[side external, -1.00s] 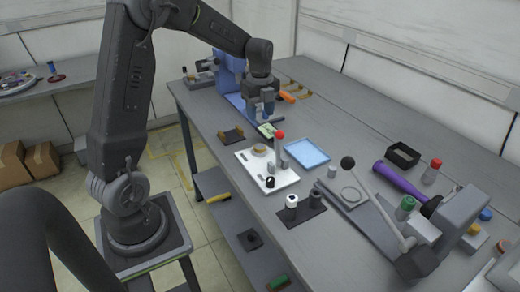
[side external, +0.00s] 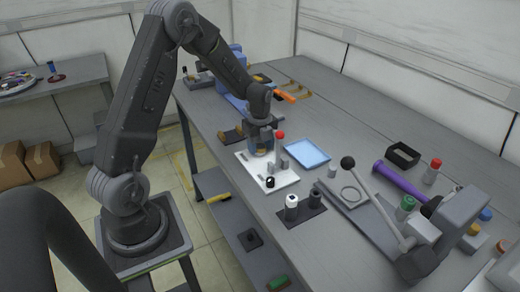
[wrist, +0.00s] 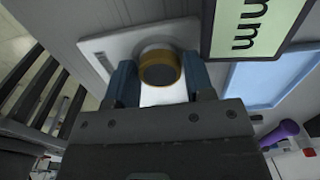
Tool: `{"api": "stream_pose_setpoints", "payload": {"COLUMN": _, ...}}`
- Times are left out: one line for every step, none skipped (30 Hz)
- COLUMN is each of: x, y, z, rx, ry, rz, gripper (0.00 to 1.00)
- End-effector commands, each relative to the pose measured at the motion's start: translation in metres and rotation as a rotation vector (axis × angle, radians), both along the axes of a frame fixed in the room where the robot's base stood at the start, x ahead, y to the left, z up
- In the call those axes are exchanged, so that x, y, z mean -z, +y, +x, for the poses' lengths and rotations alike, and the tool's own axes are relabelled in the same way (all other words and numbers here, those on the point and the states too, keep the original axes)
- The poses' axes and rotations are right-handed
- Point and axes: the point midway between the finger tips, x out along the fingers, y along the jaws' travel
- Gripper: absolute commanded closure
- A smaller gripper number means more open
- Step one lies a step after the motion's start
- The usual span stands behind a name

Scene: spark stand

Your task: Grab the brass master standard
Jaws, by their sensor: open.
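The brass master standard (wrist: 158,68) is a short round piece with a brass-coloured rim and a dark grey face in the wrist view. It sits on a white plate (wrist: 95,42), which also shows in the side view (side external: 285,181). My gripper (wrist: 160,64) is open, with one blue-grey finger on each side of the brass piece. Whether the fingers touch it I cannot tell. In the side view my gripper (side external: 262,142) is above the back of the white plate and largely hides the brass piece.
A red-knobbed lever (side external: 280,135) stands close to my gripper on the plate. A blue tray (side external: 307,152) is to the right; a dark block with two posts (side external: 303,210) is in front.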

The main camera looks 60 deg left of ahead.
Motion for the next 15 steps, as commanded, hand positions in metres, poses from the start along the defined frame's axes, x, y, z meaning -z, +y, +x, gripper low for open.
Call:
{"api": "stream_pose_setpoints", "payload": {"x": 0.0004, "y": 0.0000, "z": 0.0000, "rx": 0.000, "ry": 0.000, "rz": 0.000, "gripper": 0.52}}
{"api": "stream_pose_setpoints", "payload": {"x": 0.0003, "y": 0.0000, "z": 0.0000, "rx": 0.000, "ry": 0.000, "rz": 0.000, "gripper": 0.52}}
{"api": "stream_pose_setpoints", "payload": {"x": 0.0002, "y": 0.0000, "z": 0.0000, "rx": 0.000, "ry": 0.000, "rz": 0.000, "gripper": 0.52}}
{"api": "stream_pose_setpoints", "payload": {"x": 0.0001, "y": 0.0000, "z": 0.0000, "rx": 0.000, "ry": 0.000, "rz": 0.000, "gripper": 0.52}}
{"api": "stream_pose_setpoints", "payload": {"x": 0.0001, "y": 0.0000, "z": 0.0000, "rx": 0.000, "ry": 0.000, "rz": 0.000, "gripper": 0.52}}
{"api": "stream_pose_setpoints", "payload": {"x": 0.0000, "y": -0.0001, "z": -0.0001, "rx": 0.000, "ry": 0.000, "rz": 0.000, "gripper": 0.54}}
{"api": "stream_pose_setpoints", "payload": {"x": 0.0000, "y": -0.0001, "z": 0.0000, "rx": 0.000, "ry": 0.000, "rz": 0.000, "gripper": 0.57}}
{"api": "stream_pose_setpoints", "payload": {"x": 0.0000, "y": -0.0001, "z": -0.0001, "rx": 0.000, "ry": 0.000, "rz": 0.000, "gripper": 0.60}}
{"api": "stream_pose_setpoints", "payload": {"x": -0.0001, "y": -0.0001, "z": 0.0000, "rx": 0.000, "ry": 0.000, "rz": 0.000, "gripper": 0.64}}
{"api": "stream_pose_setpoints", "payload": {"x": -0.0001, "y": -0.0001, "z": 0.0000, "rx": 0.000, "ry": 0.000, "rz": 0.000, "gripper": 0.67}}
{"api": "stream_pose_setpoints", "payload": {"x": -0.0001, "y": -0.0001, "z": 0.0000, "rx": 0.000, "ry": 0.000, "rz": 0.000, "gripper": 0.70}}
{"api": "stream_pose_setpoints", "payload": {"x": -0.0001, "y": 0.0000, "z": 0.0000, "rx": 0.000, "ry": 0.000, "rz": 0.000, "gripper": 0.73}}
{"api": "stream_pose_setpoints", "payload": {"x": -0.0002, "y": -0.0001, "z": 0.0000, "rx": 0.000, "ry": 0.000, "rz": 0.000, "gripper": 0.76}}
{"api": "stream_pose_setpoints", "payload": {"x": -0.0002, "y": 0.0000, "z": 0.0000, "rx": 0.000, "ry": 0.000, "rz": 0.000, "gripper": 0.79}}
{"api": "stream_pose_setpoints", "payload": {"x": -0.0003, "y": 0.0000, "z": 0.0000, "rx": 0.000, "ry": 0.000, "rz": 0.000, "gripper": 0.83}}
